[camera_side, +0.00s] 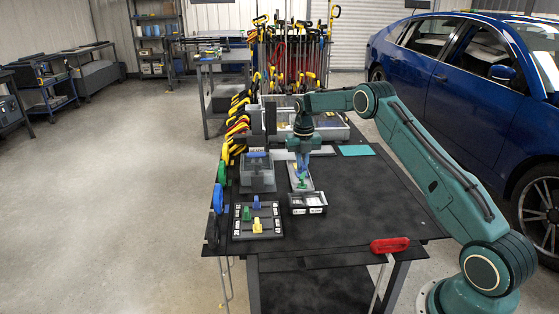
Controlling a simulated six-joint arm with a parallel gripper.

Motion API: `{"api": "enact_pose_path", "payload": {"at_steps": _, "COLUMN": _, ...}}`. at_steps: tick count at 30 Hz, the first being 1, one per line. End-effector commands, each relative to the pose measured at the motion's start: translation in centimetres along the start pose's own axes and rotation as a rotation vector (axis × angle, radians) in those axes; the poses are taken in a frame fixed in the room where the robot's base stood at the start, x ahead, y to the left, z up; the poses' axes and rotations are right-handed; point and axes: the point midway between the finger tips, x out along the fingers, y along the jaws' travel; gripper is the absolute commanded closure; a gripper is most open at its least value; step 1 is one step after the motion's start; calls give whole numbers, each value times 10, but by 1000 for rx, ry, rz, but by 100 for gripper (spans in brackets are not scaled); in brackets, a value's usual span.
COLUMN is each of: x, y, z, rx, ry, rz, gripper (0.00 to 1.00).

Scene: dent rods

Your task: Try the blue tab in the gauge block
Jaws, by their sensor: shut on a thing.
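My gripper (302,168) points down over a pale narrow tray (294,180) near the middle of the table. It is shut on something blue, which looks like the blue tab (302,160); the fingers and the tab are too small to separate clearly. A green piece (302,183) shows just below, in the tray; I cannot tell if the two touch. A dark block with white labels (307,203), perhaps the gauge block, sits in front of the tray. Its openings are not clear.
A dark labelled board (270,233) at front left carries blue (256,201), green (246,213) and yellow (257,225) pieces. A grey open box (258,182) stands left of the tray. A red-handled tool (390,245) lies at the front right edge. The table's right side is mostly clear.

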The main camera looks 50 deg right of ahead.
Motion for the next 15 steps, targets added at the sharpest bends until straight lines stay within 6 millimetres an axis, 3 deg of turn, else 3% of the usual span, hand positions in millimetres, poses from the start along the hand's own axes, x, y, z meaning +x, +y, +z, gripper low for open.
{"api": "enact_pose_path", "payload": {"at_steps": 15, "x": -29, "y": 0, "z": 0, "rx": 0, "ry": -2, "rz": 0, "gripper": 100}}
